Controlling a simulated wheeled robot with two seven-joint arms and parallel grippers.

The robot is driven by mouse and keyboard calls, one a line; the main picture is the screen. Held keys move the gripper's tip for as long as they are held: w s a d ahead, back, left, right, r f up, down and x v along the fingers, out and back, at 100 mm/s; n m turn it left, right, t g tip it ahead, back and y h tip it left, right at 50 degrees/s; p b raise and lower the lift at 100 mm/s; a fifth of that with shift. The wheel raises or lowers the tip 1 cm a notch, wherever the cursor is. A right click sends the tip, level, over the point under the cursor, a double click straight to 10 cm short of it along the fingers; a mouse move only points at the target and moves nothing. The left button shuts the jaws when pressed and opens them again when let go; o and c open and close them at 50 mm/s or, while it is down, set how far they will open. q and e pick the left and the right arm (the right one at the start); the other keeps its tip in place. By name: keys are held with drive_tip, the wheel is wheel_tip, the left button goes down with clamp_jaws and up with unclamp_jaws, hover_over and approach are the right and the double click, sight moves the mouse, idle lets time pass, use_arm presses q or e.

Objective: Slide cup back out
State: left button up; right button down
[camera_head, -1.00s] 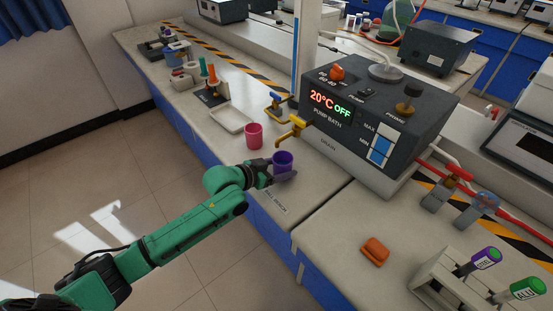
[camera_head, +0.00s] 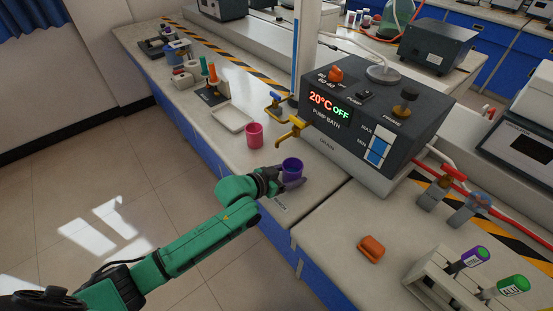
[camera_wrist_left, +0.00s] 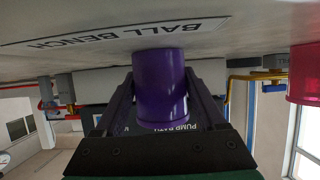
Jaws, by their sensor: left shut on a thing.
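A purple cup (camera_head: 292,169) stands upright on the bench, in front of the pump bath and below its yellow drain tap (camera_head: 291,130). My left gripper (camera_head: 281,178) is shut on the cup from the left side. In the left wrist view the purple cup (camera_wrist_left: 160,88) sits between the two dark fingers (camera_wrist_left: 161,105), one on each side. A pink cup (camera_head: 254,135) stands farther back on the bench, apart from the gripper. My right gripper is in no view.
The pump bath (camera_head: 330,143), showing 20°C OFF, stands close behind the cup. A white tray (camera_head: 232,120) lies beyond the pink cup. An orange object (camera_head: 371,248) and a rack of labelled tubes (camera_head: 445,284) are at the right. Bench between is clear.

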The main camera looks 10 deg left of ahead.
sight(303, 191)
use_arm(q)
drive_tip(key=shift+s+d+f+p, duration=0.1)
drive_tip(key=shift+s+d+p, duration=0.55)
drive_tip(key=shift+d, duration=0.45)
drive_tip(key=shift+s+d+p, duration=0.4)
drive_tip(key=shift+s+d, duration=0.45)
drive_tip(key=shift+d, duration=0.2)
drive_tip(key=o, duration=0.9)
drive_tip(key=shift+c, duration=0.2)
drive_tip(key=shift+s+a+r+p, duration=0.3)
drive_tip(key=shift+r+p, duration=0.15)
drive_tip(key=shift+p, duration=0.25)
drive_tip(key=shift+s+a+r+p, duration=0.3)
drive_tip(key=shift+s+a+p, duration=0.15)
drive_tip(key=shift+p, duration=0.25)
drive_tip(key=p+v, duration=0.5)
drive_tip(key=v, duration=0.1)
drive_tip(key=shift+s+a, duration=0.15)
drive_tip(key=shift+s, duration=0.15)
